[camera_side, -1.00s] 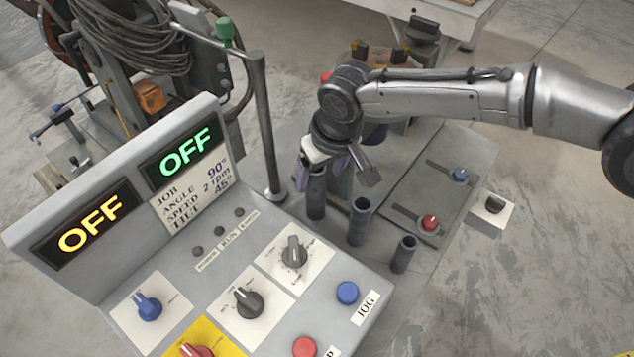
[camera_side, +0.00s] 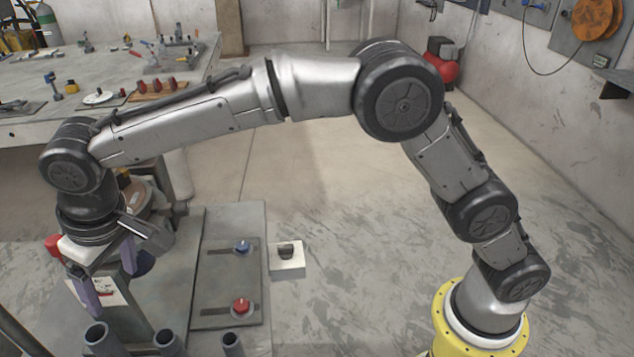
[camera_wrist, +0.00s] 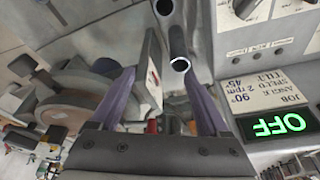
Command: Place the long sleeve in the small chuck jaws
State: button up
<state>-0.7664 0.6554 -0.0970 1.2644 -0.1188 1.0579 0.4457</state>
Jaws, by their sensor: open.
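Three dark, hollow upright sleeves stand in a row at the bottom of the side view. The leftmost (camera_side: 101,344) looks tallest and is probably the long one; the middle one (camera_side: 169,346) and right one (camera_side: 232,347) are cut off by the frame. My gripper (camera_side: 115,292) points down above the leftmost sleeve, its purple fingers apart and empty. In the wrist view a sleeve (camera_wrist: 177,44) with its open mouth toward the camera lies between my fingertips (camera_wrist: 161,72). A brownish round chuck (camera_side: 143,197) sits partly hidden behind my wrist; its jaws are not clear.
A grey plate with a blue knob (camera_side: 242,247) and red knob (camera_side: 241,305) lies right of the chuck. A small switch box (camera_side: 287,260) stands beside it. The control panel (camera_wrist: 282,85) is close on the wrist view's right. A workbench (camera_side: 35,130) stands behind.

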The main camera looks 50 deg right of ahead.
jog(key=s+d+r+m, duration=0.1)
jog(key=s+d+r, duration=0.2)
jog(key=d, duration=0.6)
jog(key=s+d+r+t, duration=0.1)
jog(key=s+d+r, duration=0.25)
jog(key=d, duration=0.45)
jog(key=s+d+r+m, duration=0.15)
jog(key=d+r, duration=0.25)
jog(key=d, duration=0.5)
jog(key=s+d+f+m, duration=0.1)
jog(key=s+d+f, duration=0.2)
jog(key=s+d, duration=0.3)
jog(key=s+d+f+t+h, duration=0.1)
jog(key=s+d, duration=0.5)
jog(key=s, duration=0.6)
jog(key=shift+d+f+m+t, duration=0.2)
jog(key=shift+f+m+t, duration=0.15)
jog(key=shift+f, duration=0.55)
jog(key=shift+o, duration=0.4)
jog(key=shift+s+d+f, duration=0.1)
jog(key=shift+s+f, duration=0.25)
jog(key=shift+s, duration=0.2)
